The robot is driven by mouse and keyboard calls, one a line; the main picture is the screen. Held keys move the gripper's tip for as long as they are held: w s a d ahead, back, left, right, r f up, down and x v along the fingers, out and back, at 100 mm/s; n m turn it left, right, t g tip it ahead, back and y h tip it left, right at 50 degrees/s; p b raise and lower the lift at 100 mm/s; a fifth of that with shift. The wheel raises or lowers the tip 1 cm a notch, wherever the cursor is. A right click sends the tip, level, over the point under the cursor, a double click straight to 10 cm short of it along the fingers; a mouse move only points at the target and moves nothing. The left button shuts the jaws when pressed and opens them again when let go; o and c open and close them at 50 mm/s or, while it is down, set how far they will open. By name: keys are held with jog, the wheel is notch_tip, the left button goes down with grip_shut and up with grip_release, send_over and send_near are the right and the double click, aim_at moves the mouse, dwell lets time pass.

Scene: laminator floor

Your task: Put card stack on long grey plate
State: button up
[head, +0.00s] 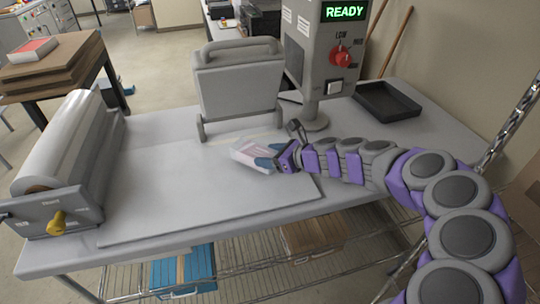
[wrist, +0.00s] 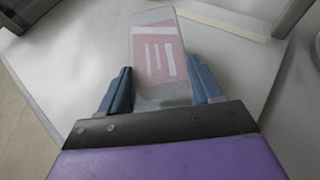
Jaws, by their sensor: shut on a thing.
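The card stack (head: 250,153) is a small pale block with a pink and white top. It also shows in the wrist view (wrist: 157,48), jutting forward from between the blue fingers. My gripper (head: 264,162) is shut on its near end; the fingers also show in the wrist view (wrist: 163,88). The long grey plate (head: 190,200) is a wide flat sheet on the table, and its surface fills much of the wrist view (wrist: 70,70). The stack is over the plate's far right part. I cannot tell if it touches the plate.
A grey upright panel with a handle (head: 238,85) stands behind the plate. A roller unit (head: 65,160) is at the left. A control box reading READY (head: 325,50) and a black tray (head: 387,101) are at the back right. The plate's front is clear.

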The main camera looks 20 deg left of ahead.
jog(key=shift+a+f, duration=0.2)
jog(key=shift+a, duration=0.5)
jog(key=shift+a+f, duration=0.2)
jog(key=shift+a, duration=0.45)
jog(key=shift+d+r, duration=0.1)
jog(key=shift+d, duration=1.05)
jog(key=shift+a+f, duration=0.45)
jog(key=shift+a, duration=0.25)
jog(key=o, duration=1.2)
jog(key=shift+a, duration=0.25)
jog(key=shift+o, duration=1.2)
jog(key=shift+d, duration=0.4)
jog(key=shift+d+r, duration=0.1)
jog(key=shift+d, duration=0.25)
jog(key=shift+d+r, duration=0.1)
